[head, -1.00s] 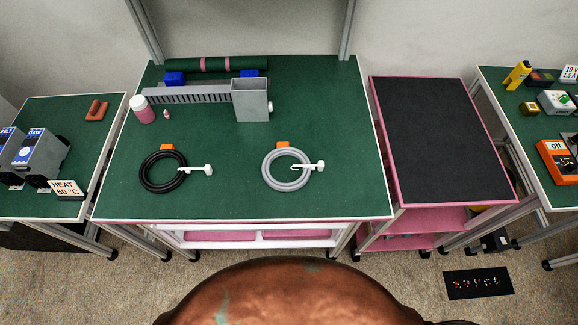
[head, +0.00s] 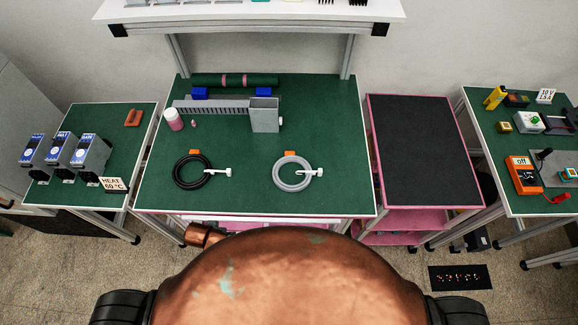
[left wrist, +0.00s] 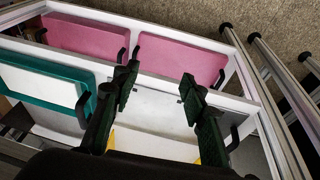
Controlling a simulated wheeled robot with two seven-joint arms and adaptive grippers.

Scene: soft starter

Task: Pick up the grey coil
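The grey coil (head: 293,174) lies flat on the green worktable, right of the black coil (head: 192,171). A white connector (head: 314,173) sticks out at its right side, and an orange tag (head: 290,154) sits behind it. Neither gripper shows in the head view. In the left wrist view my left gripper (left wrist: 157,88) is open, its two dark fingers apart with nothing between them. It faces the drawers under a table, and the coil is not in that view. My right gripper is not in view.
The green worktable (head: 250,195) carries a grey slotted duct (head: 210,107), a grey box (head: 264,115) and a pink bottle (head: 173,120). Its front area around the coils is clear. A black-topped pink cart (head: 420,150) stands right. Pink drawers (left wrist: 180,58) show in the left wrist view.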

